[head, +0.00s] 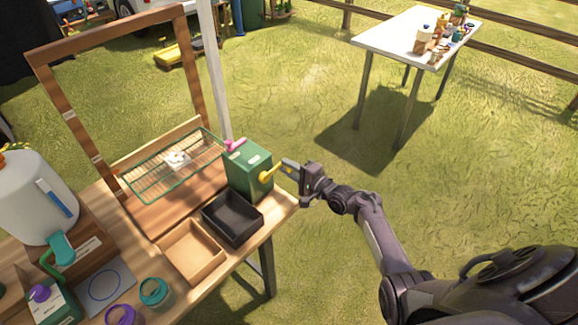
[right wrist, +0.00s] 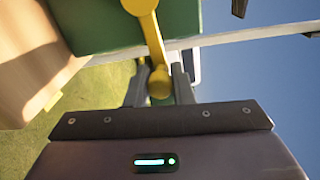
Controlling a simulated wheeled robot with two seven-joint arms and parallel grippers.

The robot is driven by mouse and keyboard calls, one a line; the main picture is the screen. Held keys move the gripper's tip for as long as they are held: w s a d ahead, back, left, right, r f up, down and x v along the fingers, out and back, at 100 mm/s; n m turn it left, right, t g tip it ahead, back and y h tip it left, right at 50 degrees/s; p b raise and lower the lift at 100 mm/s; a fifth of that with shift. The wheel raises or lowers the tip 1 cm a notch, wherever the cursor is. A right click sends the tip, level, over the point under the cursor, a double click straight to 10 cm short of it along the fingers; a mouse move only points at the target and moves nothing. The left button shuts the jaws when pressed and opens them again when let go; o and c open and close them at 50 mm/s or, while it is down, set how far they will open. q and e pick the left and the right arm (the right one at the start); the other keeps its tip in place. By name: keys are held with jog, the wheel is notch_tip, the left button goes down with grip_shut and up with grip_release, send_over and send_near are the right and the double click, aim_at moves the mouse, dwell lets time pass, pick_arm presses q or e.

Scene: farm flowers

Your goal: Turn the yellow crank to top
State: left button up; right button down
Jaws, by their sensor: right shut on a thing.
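The yellow crank (head: 269,175) sticks out from the right side of a green box (head: 246,172) at the table's right end. In the head view its arm slants up and right toward my right gripper (head: 290,166). In the right wrist view the yellow crank (right wrist: 150,40) runs from a round hub at the top to a round knob between the fingers of my right gripper (right wrist: 159,88). The fingers are closed around the knob. My left gripper does not show in either view.
A black tray (head: 232,238) and a wooden tray (head: 191,271) sit on the wooden table in front of the green box. A wire rack (head: 150,178) and tall wooden frame (head: 77,128) stand behind. Grass right of the table is open. A white table (head: 393,40) stands farther back.

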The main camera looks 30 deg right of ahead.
jog(key=shift+s+f+m, duration=0.1)
jog(key=shift+f+m, duration=0.55)
jog(key=shift+m, duration=0.05)
jog(key=c, duration=1.3)
grip_release()
jog(key=shift+v, duration=3.85)
jog(key=shift+d, duration=0.1)
